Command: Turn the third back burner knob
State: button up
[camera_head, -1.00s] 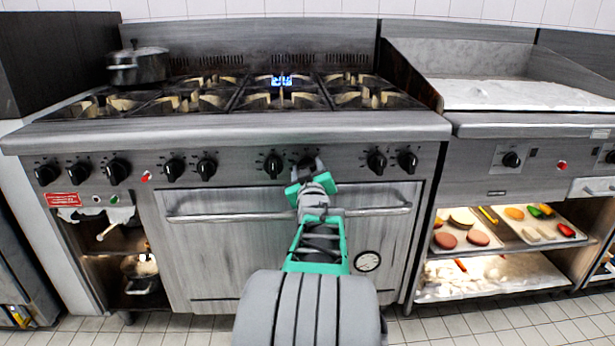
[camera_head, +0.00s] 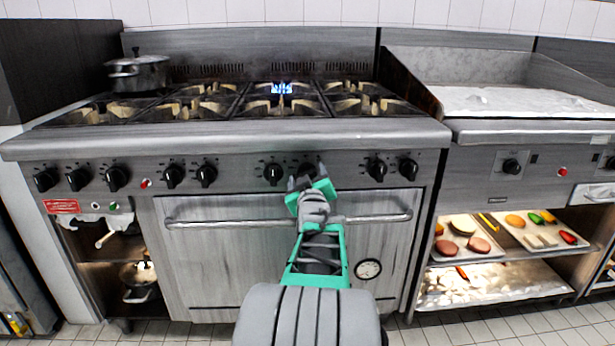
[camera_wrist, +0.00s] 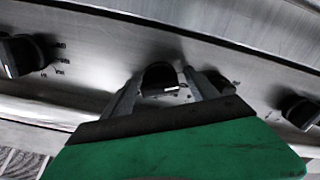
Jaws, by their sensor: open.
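My gripper (camera_head: 307,177) is open at the front panel of the range, with its fingers on either side of a black knob (camera_head: 306,169). The knob also shows between the two fingers in the wrist view (camera_wrist: 159,78). I cannot tell whether the fingers touch it. The gripper partly hides this knob in the head view. A blue flame (camera_head: 281,88) burns at the third back burner from the left. Another black knob (camera_head: 273,174) is just left of the gripper, and one (camera_head: 376,168) is to the right.
An oven door handle (camera_head: 190,221) runs across below the knobs, behind my arm. More knobs (camera_head: 174,176) line the panel at left. A lidded pot (camera_head: 139,74) stands on the back left burner. A griddle (camera_head: 520,102) adjoins at right.

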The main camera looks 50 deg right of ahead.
jog(key=p+v, duration=0.2)
jog(key=v, duration=0.6)
